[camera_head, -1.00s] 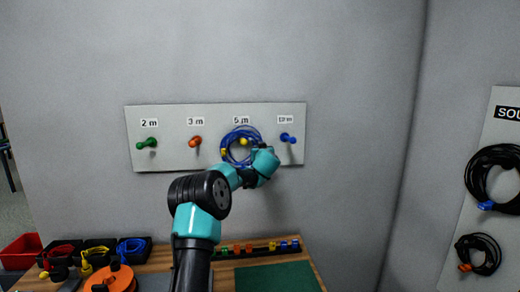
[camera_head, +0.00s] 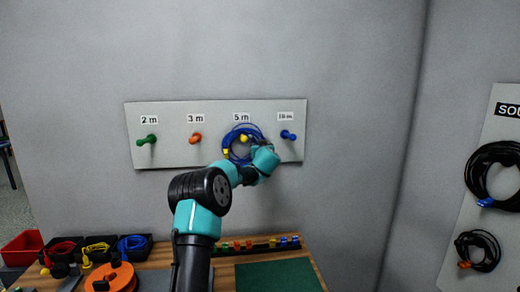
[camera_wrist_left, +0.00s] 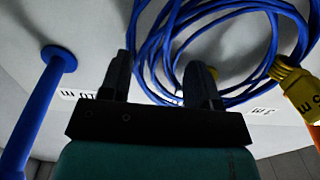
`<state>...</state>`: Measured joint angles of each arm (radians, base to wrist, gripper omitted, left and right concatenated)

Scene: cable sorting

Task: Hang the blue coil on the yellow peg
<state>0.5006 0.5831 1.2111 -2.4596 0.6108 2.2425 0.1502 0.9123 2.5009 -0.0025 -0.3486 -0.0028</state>
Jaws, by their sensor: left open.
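The blue coil (camera_head: 232,132) hangs at the yellow peg (camera_head: 243,139) under the "5 m" label, with the peg head showing inside its loop. A yellow tag (camera_head: 226,154) wraps its lower left side; the tag (camera_wrist_left: 295,88) also shows in the left wrist view. My left gripper (camera_wrist_left: 160,82) is open, its fingers apart close to the blue strands (camera_wrist_left: 180,40). I cannot tell whether they touch. In the head view my left wrist hides the fingertips and the coil's lower right. My right gripper is not in view.
A green peg (camera_head: 147,140) and an orange peg (camera_head: 195,138) are to the left on the board (camera_head: 170,157); a blue peg (camera_head: 288,135) is close right of my wrist. Black coils hang on a panel at far right. Bins and a green mat (camera_head: 275,277) are below.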

